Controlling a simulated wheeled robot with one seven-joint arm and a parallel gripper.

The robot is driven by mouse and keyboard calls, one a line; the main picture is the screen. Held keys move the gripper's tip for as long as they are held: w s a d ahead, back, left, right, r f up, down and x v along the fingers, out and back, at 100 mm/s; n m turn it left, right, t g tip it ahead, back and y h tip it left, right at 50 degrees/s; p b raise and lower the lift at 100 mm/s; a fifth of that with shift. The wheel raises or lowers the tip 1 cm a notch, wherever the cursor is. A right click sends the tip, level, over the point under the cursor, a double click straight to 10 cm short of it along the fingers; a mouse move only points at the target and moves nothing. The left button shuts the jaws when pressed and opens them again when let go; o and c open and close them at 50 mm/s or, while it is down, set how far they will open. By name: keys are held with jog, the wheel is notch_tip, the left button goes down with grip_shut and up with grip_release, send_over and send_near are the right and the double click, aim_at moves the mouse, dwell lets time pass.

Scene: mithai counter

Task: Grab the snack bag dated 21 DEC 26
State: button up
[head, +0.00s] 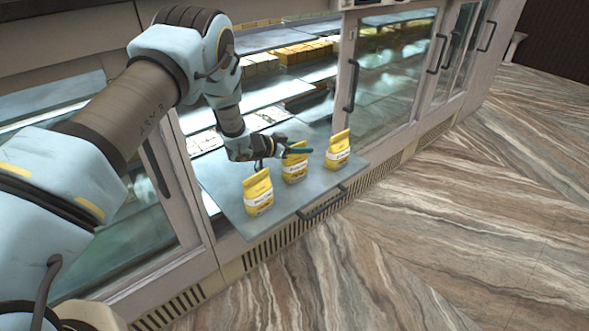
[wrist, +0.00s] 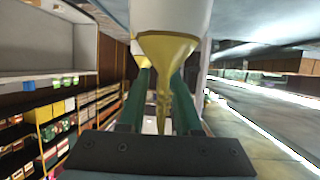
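Three yellow snack bags with white label bands stand upright on a pulled-out grey shelf: a left bag (head: 258,197), a middle bag (head: 295,172) and a right bag (head: 338,155). Label print is too small to read a date on any of them. My gripper (head: 300,151) is at the middle bag's top, a green finger crossing its upper part. In the wrist view, the green fingers of my gripper (wrist: 160,90) are apart, with a yellow bag (wrist: 165,55) between them, its narrow top towards the palm. Gaps show beside that top; contact farther along is hidden.
The grey shelf (head: 225,200) has a dark front handle (head: 322,205) and juts from a glass-fronted counter. A glass door (head: 395,65) stands right of the opening. Inner shelves hold yellow sweets (head: 303,52). The striped floor (head: 430,230) in front is clear.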

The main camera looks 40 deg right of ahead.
grip_shut()
dwell(1.1)
